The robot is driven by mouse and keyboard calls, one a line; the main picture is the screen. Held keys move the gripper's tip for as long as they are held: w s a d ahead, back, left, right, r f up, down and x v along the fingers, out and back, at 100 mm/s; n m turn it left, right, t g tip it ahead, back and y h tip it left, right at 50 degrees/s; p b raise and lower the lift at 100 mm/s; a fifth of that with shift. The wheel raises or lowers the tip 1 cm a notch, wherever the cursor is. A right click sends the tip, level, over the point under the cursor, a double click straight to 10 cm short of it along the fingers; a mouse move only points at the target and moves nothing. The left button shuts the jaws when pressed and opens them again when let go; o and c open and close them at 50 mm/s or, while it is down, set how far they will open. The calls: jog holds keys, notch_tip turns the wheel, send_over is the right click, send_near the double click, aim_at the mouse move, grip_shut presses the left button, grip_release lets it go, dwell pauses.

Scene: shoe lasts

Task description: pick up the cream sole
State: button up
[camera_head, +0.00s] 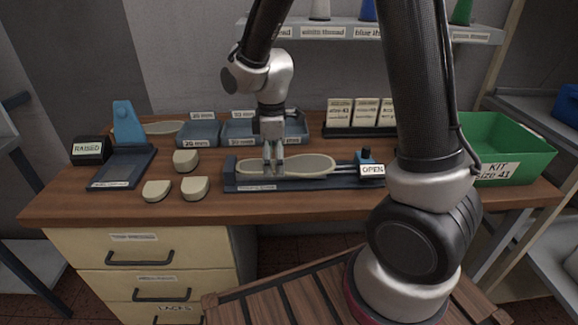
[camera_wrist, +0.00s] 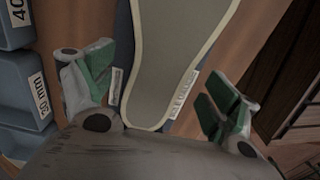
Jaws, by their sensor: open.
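A pale sole with a cream rim (camera_head: 305,163) lies flat in a dark fixture (camera_head: 230,184) on the bench. The wrist view shows the sole (camera_wrist: 178,50) grey-green inside its cream edge, its near end between my fingers. My gripper (camera_head: 273,168) points down over the left end of the sole. In the wrist view my gripper (camera_wrist: 160,95) is open, with one green-padded finger on each side of the sole and a gap to each. I cannot tell how high the fingertips are above the fixture.
A blue part labelled OPEN (camera_head: 366,160) stands at the fixture's right end. Several cream blocks (camera_head: 186,160) lie left of it. A green kit bin (camera_head: 505,135) is at right.

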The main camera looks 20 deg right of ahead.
jog(key=shift+f, duration=0.25)
jog(key=shift+c, duration=0.3)
jog(key=c, duration=1.1)
